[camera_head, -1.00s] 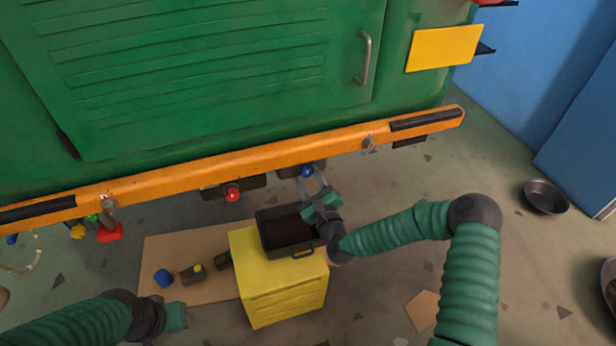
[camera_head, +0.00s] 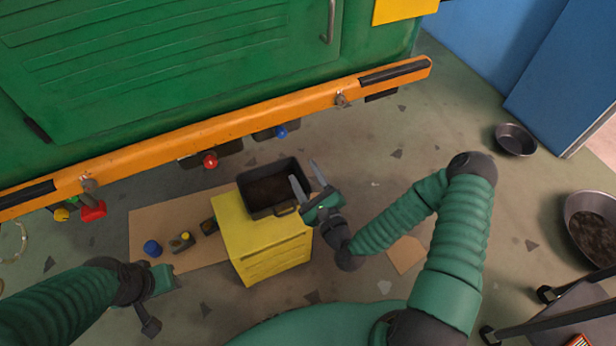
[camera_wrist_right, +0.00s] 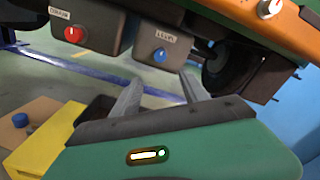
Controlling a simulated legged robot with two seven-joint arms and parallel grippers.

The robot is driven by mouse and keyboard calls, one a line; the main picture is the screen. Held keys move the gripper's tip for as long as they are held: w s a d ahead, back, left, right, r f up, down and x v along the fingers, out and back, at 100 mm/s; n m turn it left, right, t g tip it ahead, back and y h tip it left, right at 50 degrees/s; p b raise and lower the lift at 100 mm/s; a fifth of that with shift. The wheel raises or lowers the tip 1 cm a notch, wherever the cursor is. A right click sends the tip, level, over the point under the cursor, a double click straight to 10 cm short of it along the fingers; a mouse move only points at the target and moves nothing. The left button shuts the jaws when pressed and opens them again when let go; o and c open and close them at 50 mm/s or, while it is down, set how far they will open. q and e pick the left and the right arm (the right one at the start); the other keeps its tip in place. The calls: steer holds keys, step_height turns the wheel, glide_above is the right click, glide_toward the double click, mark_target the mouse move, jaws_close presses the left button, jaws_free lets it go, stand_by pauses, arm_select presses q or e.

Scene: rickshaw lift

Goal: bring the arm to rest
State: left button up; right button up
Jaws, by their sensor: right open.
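My right gripper (camera_head: 306,182) is open and empty beside the right rim of a black tray (camera_head: 270,208), which stands on a yellow box (camera_head: 262,245). In the right wrist view its two grey fingers (camera_wrist_right: 160,98) are spread apart with nothing between them. The right arm comes in from the lower right and bends at a dark elbow. My left arm comes in from the lower left; its gripper (camera_head: 152,310) is partly in view near the floor, and its jaws cannot be read.
An orange bumper (camera_head: 215,131) crosses below the green vehicle body (camera_head: 170,65). Under it hang a red knob (camera_head: 210,160) and a blue knob (camera_head: 281,132). A cardboard sheet (camera_head: 150,222) holds small parts. Metal pans (camera_head: 515,139) and a dark stand (camera_head: 575,305) are at the right.

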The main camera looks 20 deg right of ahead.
steer(key=shift+s, duration=0.95)
steer(key=s+a+f+n+g+y, duration=0.15)
steer(key=f+n+g, duration=0.3)
steer(key=n, duration=0.45)
steer(key=s+a+f+n+g+y, duration=0.1)
steer(key=s+f+n+g+y, duration=0.25)
steer(key=n, duration=0.65)
steer(key=s+d+r+n+g+h, duration=0.3)
steer(key=s+r+n+g+h, duration=0.35)
steer(key=s+r+n, duration=0.35)
step_height(320, 180, up, 25)
steer(key=p, duration=2.3)
steer(key=shift+w+a+f+g+y+p, duration=0.15)
steer(key=shift+w+a+g+y+p, duration=0.15)
steer(key=shift+g+y, duration=0.15)
